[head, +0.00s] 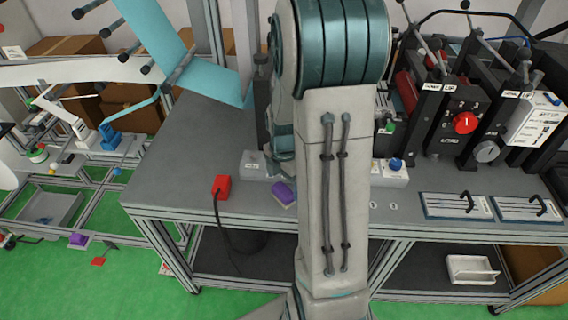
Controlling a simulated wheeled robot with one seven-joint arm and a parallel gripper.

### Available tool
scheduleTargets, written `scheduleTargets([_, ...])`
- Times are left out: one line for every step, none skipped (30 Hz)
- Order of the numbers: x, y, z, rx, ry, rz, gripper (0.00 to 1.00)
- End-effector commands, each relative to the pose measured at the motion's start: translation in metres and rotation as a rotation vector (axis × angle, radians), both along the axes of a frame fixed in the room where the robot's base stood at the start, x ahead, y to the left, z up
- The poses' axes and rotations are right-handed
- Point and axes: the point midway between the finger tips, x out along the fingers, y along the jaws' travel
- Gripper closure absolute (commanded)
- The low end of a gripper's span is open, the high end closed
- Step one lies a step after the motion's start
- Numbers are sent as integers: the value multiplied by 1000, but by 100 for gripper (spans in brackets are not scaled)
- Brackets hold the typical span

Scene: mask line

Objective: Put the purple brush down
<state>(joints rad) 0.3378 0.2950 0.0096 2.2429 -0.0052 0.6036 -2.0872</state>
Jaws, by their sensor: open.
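A small purple block with a paler underside, which looks like the purple brush (284,193), is on the grey workbench (180,160) just left of my arm, near the front edge. It seems to rest on the bench top, turned at an angle. My arm stands upright in the middle of the head view and covers part of the bench. My gripper does not show; it is hidden behind the arm or out of frame. I cannot see whether anything touches the brush.
A red box (221,187) with a black cable sits left of the brush. A grey button box (255,165) stands behind it. Black-framed machinery (465,100) fills the right side. Two flat plates with handles (455,206) lie at the front right. The left bench top is clear.

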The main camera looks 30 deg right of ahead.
Motion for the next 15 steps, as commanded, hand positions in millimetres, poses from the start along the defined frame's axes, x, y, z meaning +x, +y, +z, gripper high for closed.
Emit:
scheduleTargets([1,-1,11,-3,-7,-1,11])
scheduleTargets([1,-1,18,-2,-6,-1,11])
scheduleTargets([1,-1,26,-2,-5,-1,11])
scheduleTargets([1,-1,32,-2,-6,-1,11])
scheduleTargets([1,0,37,-2,-5,-1,11])
scheduleTargets([1,0,44,-2,-5,-1,11])
scheduleTargets([0,0,49,-2,-5,-1,11])
scheduleTargets([1,0,53,-1,-4,-1,11])
scheduleTargets([1,0,59,-1,-4,-1,11])
scheduleTargets([1,0,63,-1,-3,-1,11])
scheduleTargets([0,0,65,-1,-2,-1,11])
scheduleTargets([1,0,69,-1,-2,-1,11])
scheduleTargets([0,0,71,-1,-2,-1,11])
scheduleTargets([0,0,73,-1,-2,-4,11])
scheduleTargets([-1,2,75,-1,-3,-14,11])
